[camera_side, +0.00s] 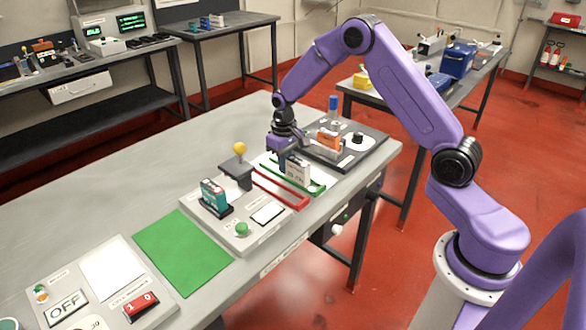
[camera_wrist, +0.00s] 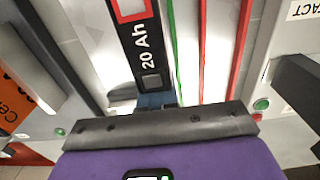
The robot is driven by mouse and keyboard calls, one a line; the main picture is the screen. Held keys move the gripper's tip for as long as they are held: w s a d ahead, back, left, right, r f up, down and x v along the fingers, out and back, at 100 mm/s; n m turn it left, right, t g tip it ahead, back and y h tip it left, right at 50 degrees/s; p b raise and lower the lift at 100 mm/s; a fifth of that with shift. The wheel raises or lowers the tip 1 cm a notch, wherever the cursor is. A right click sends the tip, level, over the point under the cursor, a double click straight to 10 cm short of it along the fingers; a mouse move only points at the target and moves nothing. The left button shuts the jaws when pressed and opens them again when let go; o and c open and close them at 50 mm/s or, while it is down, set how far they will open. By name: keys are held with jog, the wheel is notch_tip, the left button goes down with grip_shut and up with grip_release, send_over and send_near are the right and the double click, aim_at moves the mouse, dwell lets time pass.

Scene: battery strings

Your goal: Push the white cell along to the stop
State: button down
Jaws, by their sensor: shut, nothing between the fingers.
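The white cell (camera_side: 298,170) stands upright in the green-railed lane (camera_side: 318,188) in the side view. In the wrist view the cell (camera_wrist: 148,45) shows its dark top face with "20 Ah" on it, ahead of my fingers. My gripper (camera_side: 283,157) is shut and empty, low at the cell's far end. In the wrist view the shut fingertips (camera_wrist: 156,101) are close to the cell's near end; I cannot tell whether they touch it. The fingertips are largely hidden in the side view. I cannot make out the stop clearly.
A red-railed lane (camera_side: 280,190) runs beside the green one. A dark block with a yellow knob (camera_side: 239,149) and a teal cell (camera_side: 214,195) stand to the left. An orange cell (camera_side: 328,139) sits on a dark station to the right. A green mat (camera_side: 183,250) is bare.

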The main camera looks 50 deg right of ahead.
aim_at(293, 168)
jog(key=shift+s, duration=1.75)
jog(key=shift+w, duration=0.15)
jog(key=shift+w+r, duration=0.1)
jog(key=shift+w, duration=0.3)
jog(key=shift+r, duration=3.4)
jog(key=shift+s+a, duration=0.1)
